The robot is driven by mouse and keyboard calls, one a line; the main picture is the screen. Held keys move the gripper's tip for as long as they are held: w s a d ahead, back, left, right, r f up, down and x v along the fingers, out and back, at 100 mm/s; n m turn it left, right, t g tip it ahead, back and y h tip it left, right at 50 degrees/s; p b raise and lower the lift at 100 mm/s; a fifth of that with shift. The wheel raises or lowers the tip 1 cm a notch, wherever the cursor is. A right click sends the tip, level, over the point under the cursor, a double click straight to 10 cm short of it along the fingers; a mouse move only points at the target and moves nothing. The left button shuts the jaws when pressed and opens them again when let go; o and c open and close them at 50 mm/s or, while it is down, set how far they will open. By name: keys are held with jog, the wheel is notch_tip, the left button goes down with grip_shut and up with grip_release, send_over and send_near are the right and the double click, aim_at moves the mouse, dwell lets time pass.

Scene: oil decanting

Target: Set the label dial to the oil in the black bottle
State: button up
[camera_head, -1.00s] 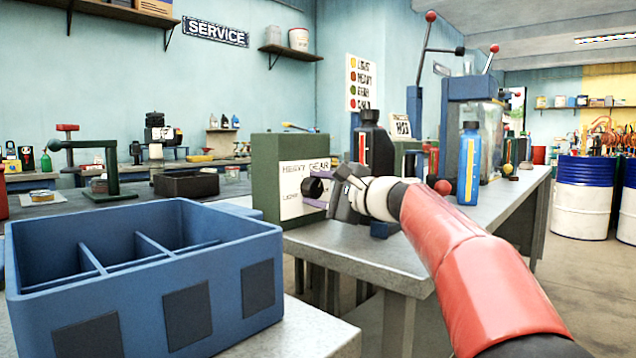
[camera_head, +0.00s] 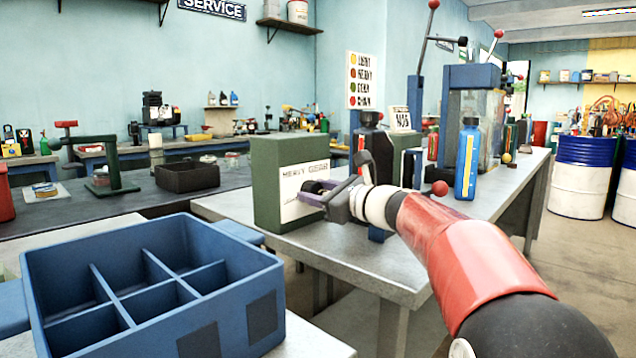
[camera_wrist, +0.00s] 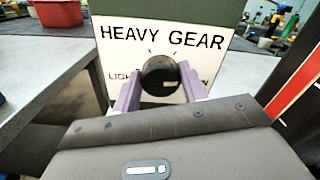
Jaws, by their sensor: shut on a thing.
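The label dial is a dark round knob (camera_wrist: 160,75) on a white plate (camera_wrist: 203,52) on the front of a green box (camera_head: 285,155). The plate reads HEAVY and GEAR above the knob; the lower words are partly hidden, with LIGHT partly readable at left. My gripper (camera_wrist: 158,85) has its purple fingers on both sides of the knob, shut on it. In the head view my gripper (camera_head: 318,194) hides much of the knob. I cannot tell where the knob points. The black bottle (camera_head: 374,150) stands behind my gripper, with a red strip on its side.
A blue bottle (camera_head: 467,160) stands on the bench to the right, by a red ball-ended lever (camera_head: 440,188). A blue divided crate (camera_head: 250,290) sits in front at left. A wall chart (camera_head: 364,80) shows coloured dots beside oil names.

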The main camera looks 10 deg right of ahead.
jog(key=shift+m+p, duration=0.4)
jog(key=shift+m, duration=0.2)
jog(key=o, duration=1)
jog(key=shift+b+v, duration=0.35)
jog(key=shift+v, duration=3.55)
